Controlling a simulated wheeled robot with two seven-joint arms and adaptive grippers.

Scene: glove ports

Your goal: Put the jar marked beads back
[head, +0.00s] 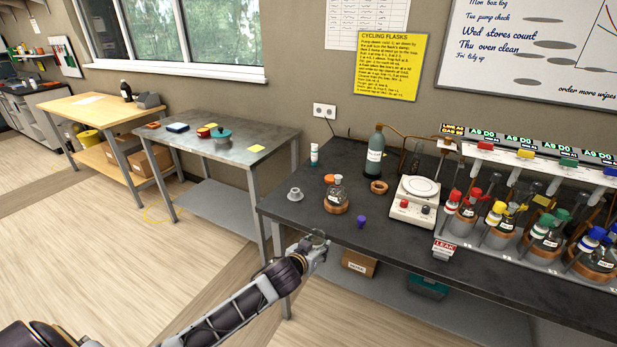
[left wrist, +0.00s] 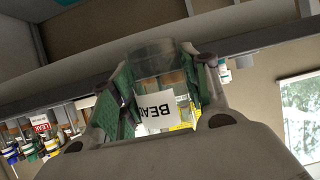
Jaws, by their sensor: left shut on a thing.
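My left gripper (head: 318,247) is in front of the near left edge of the dark bench in the head view. In the left wrist view its green-padded fingers (left wrist: 158,95) are shut on a clear glass jar (left wrist: 150,50). The jar's white label shows upside down and reads "BEA", the rest being covered by a finger. In the head view only a small glassy bit of the jar (head: 318,236) shows at the fingertips. Its contents are hard to make out. My right gripper is not in view.
The dark bench (head: 300,208) holds a grey flanged piece (head: 294,194), a flask (head: 336,197) on a cork ring, a purple piece (head: 361,221), a tall bottle (head: 375,155), a white scale (head: 414,200) and several capped flasks. A metal table (head: 240,150) stands left; the floor between is clear.

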